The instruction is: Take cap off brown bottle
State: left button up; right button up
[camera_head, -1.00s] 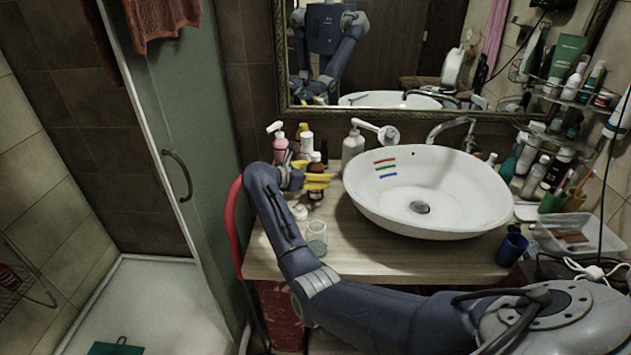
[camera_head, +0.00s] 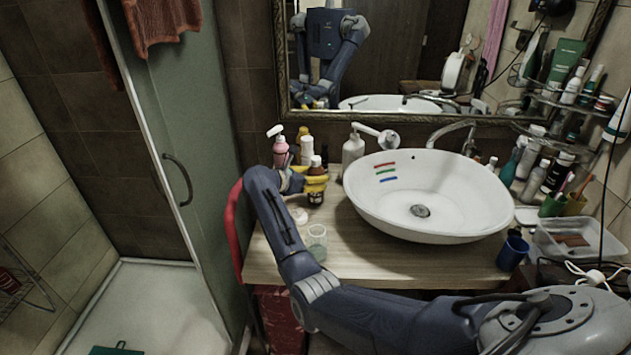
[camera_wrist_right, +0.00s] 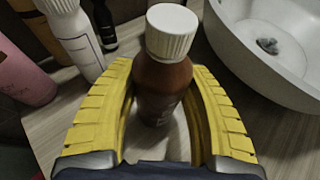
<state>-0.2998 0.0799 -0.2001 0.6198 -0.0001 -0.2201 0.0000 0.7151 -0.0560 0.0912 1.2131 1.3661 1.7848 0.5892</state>
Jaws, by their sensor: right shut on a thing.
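The brown bottle (camera_head: 316,197) stands upright on the wooden counter, left of the basin. Its ribbed white cap (camera_head: 316,160) is on its top. My right gripper (camera_head: 317,183) is shut around the bottle's body, below the cap, with yellow fingers. In the right wrist view the brown bottle (camera_wrist_right: 158,90) is between the two curved fingers of the right gripper (camera_wrist_right: 161,82), and the white cap (camera_wrist_right: 171,32) shows above them, clear of the fingers. The bottle's base is partly hidden there. My left gripper is not in view.
A pink pump bottle (camera_head: 280,150) and a white bottle (camera_head: 306,150) stand behind the gripper. A white dispenser (camera_head: 353,150) stands near the basin (camera_head: 435,215). A clear glass (camera_head: 317,237) is in front on the counter (camera_head: 375,255). The glass shower door is at left.

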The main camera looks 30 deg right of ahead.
notch_tip(320, 180, up, 20)
dwell(0.6)
jog(key=o, duration=0.7)
grip_shut()
jog(key=shift+f, duration=0.1)
